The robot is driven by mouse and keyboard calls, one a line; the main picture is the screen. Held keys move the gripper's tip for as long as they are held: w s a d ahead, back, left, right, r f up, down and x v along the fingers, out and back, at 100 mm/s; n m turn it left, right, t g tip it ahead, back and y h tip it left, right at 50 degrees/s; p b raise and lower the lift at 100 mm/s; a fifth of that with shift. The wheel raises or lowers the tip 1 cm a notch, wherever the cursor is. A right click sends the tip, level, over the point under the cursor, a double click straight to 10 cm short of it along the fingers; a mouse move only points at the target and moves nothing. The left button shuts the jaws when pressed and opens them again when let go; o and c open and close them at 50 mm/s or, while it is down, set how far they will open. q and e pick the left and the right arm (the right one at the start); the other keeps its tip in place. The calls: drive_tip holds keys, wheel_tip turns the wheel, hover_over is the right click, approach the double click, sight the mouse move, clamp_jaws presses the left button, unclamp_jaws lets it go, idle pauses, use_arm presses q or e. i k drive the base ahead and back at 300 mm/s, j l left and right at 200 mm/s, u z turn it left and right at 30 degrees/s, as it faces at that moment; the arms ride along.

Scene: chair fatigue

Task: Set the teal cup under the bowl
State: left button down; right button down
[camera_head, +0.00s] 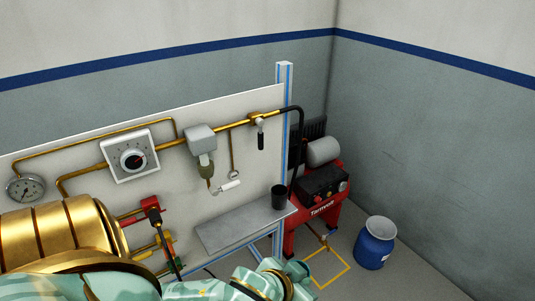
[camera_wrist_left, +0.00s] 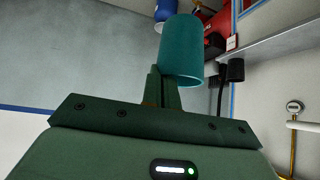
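The teal cup (camera_wrist_left: 182,48) fills the upper middle of the left wrist view. My left gripper (camera_wrist_left: 166,92) is shut on it, with its dark green fingers at the cup's lower part. In the head view my mint arm lies along the bottom edge, and I cannot clearly make out the cup there. The bowl (camera_head: 206,170) hangs under a grey block (camera_head: 201,139) on the pipe of the white panel. The cup is not under the bowl; the gap between them is hard to judge. My right gripper is not in view.
A grey shelf (camera_head: 235,229) sticks out below the panel, with a black cup (camera_head: 278,197) at its right end. A white handle (camera_head: 228,186) hangs beside the bowl. A red compressor (camera_head: 318,205) and blue drum (camera_head: 372,248) stand at right. The shelf's middle is clear.

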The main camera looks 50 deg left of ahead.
sight(216, 226)
drive_tip(key=i+l+u, duration=0.15)
drive_tip(key=i, duration=0.25)
drive_tip(key=i+l+u, duration=0.15)
drive_tip(key=i, duration=0.3)
drive_tip(key=i+u, duration=0.15)
drive_tip(key=u, duration=0.25)
drive_tip(key=i+u, duration=0.1)
drive_tip(key=u, duration=0.25)
drive_tip(key=i+l+u, duration=0.1)
drive_tip(key=u, duration=0.3)
drive_tip(key=i+l+u, duration=0.1)
drive_tip(key=u, duration=0.3)
drive_tip(key=i+u, duration=0.25)
drive_tip(key=u, duration=0.25)
drive_tip(key=i+l+u, duration=0.15)
drive_tip(key=u, duration=0.3)
drive_tip(key=i+l+u, duration=0.25)
drive_tip(key=u, duration=0.25)
